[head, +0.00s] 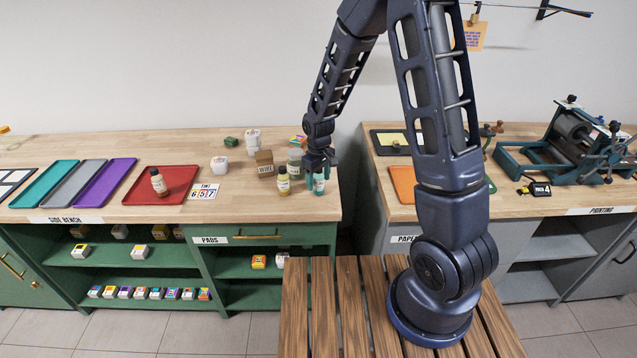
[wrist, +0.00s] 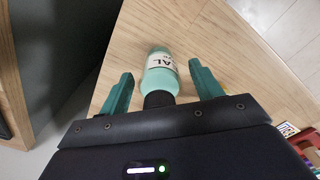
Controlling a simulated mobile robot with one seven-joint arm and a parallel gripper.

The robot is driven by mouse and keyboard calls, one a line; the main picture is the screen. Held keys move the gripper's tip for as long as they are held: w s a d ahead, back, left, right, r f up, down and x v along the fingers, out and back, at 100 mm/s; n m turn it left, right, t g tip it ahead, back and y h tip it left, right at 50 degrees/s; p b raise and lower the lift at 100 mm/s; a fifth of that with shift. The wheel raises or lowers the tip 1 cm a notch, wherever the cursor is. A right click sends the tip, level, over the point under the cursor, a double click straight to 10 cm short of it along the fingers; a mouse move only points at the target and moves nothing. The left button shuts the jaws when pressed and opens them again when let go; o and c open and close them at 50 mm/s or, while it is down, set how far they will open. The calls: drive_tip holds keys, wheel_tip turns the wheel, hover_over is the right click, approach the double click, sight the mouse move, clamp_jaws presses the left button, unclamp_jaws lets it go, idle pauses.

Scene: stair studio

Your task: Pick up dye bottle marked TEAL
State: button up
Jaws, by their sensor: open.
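The teal dye bottle (head: 319,183) stands at the right end of the green side bench. In the wrist view the teal bottle (wrist: 160,76) shows a white label with the letters "AL" readable and a dark cap toward me. My gripper (head: 321,178) is over the bottle from above, with its teal fingers open. In the wrist view my gripper (wrist: 160,88) has one finger on each side of the bottle, with a gap on both sides. The bottle's cap is partly hidden by the gripper body in the wrist view.
A brown bottle (head: 158,183) stands on the red tray (head: 133,197). The bench's right edge and a gap lie just right.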

drive_tip(key=c, duration=1.2)
drive_tip(key=shift+r, duration=0.1)
